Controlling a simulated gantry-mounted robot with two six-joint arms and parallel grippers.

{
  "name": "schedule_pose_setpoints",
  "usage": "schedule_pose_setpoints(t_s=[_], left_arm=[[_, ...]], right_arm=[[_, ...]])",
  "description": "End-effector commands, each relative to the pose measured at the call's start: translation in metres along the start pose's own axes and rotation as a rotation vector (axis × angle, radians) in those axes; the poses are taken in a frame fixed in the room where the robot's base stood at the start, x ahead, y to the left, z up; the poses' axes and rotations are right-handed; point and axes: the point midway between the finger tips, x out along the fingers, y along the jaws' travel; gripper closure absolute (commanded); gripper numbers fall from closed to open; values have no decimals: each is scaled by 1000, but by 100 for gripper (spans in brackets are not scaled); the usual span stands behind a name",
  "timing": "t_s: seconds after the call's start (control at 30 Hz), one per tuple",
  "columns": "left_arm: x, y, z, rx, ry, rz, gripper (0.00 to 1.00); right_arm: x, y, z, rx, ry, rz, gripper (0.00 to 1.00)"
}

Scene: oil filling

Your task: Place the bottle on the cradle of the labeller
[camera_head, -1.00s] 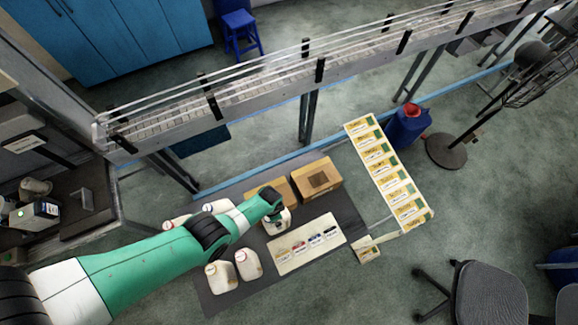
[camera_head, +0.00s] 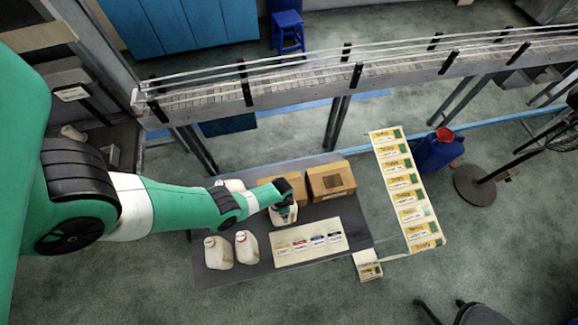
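My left arm comes in from the left, and its dark gripper (camera_head: 283,194) is at the top of a whitish bottle (camera_head: 284,214) on the dark table. The fingers are too small to tell whether they are shut on it. Two more whitish bottles, one (camera_head: 218,253) and another (camera_head: 247,249), stand at the front left of the table. Part of another (camera_head: 233,185) shows behind my arm. I cannot make out the labeller or its cradle; my arm covers much of the left side. My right gripper is not in view.
Cardboard boxes, one (camera_head: 330,180) clearly visible, stand at the table's back. A pale board with small labels (camera_head: 308,243) lies right of the bottles. A strip of yellow-green cards (camera_head: 405,190), a blue container (camera_head: 438,150) and a conveyor (camera_head: 300,80) are beyond.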

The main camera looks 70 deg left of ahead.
Motion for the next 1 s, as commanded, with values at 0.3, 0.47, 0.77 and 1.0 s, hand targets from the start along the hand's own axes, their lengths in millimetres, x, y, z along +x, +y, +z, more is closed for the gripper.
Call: schedule_pose_setpoints(t_s=[0.3,0.47,0.77,1.0], left_arm=[[1,0,0,1,0,0,11],[1,0,-1,1,0,0,40],[1,0,-1,1,1,0,94],[0,0,-2,1,3,-1,100]], right_arm=[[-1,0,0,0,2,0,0],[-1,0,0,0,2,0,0],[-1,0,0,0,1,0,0],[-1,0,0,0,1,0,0]])
